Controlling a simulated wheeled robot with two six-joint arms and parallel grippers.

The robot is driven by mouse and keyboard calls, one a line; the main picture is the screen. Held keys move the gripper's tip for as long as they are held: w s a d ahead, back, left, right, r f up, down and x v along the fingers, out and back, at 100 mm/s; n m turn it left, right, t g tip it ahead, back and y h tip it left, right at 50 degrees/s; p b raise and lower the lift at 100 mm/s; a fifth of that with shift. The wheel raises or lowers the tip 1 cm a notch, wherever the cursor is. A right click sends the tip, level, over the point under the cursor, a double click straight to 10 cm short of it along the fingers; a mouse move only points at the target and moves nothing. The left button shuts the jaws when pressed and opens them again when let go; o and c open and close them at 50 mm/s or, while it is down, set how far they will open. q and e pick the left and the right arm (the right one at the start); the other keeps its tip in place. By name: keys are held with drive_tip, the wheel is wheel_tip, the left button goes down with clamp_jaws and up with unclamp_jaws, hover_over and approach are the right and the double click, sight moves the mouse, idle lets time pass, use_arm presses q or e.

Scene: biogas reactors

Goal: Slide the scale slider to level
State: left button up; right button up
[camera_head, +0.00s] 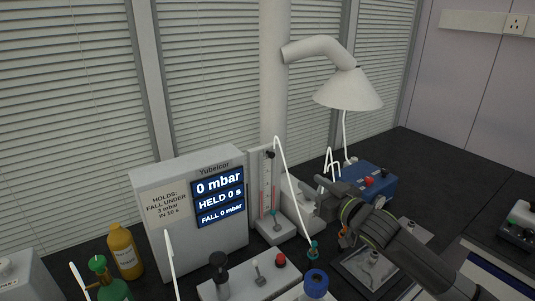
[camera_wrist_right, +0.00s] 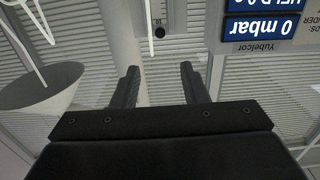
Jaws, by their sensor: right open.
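A tall white manometer panel (camera_head: 267,188) stands right of the grey display box, with a red liquid column and a dark knob (camera_head: 270,155) near its top. I cannot tell which part of it is the scale slider. My right gripper (camera_head: 326,184) is to the right of the panel, apart from it, with its jaws open and empty. In the right wrist view, which is upside down, the two dark fingers (camera_wrist_right: 158,70) stand apart, and the panel (camera_wrist_right: 157,65) with its dark knob (camera_wrist_right: 159,32) shows beyond the gap. My left gripper is not in view.
The Yubelcor display box (camera_head: 195,205) reads 0 mbar, HELD 0 s. A blue box (camera_head: 372,182) stands behind my right arm. White tubes (camera_head: 287,165) arch near the panel. A hood (camera_head: 348,93) hangs above.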

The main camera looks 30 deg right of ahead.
approach(273, 155)
drive_tip(key=w, duration=0.4)
drive_tip(key=w+a+p, duration=0.1)
drive_tip(key=w, duration=0.1)
drive_tip(key=shift+w, duration=0.15)
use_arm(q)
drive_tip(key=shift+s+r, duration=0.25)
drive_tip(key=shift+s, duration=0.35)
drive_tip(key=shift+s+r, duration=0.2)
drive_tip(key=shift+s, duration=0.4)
use_arm(e)
drive_tip(key=shift+w+a, duration=0.1)
drive_tip(key=shift+w, duration=0.8)
clamp_jaws()
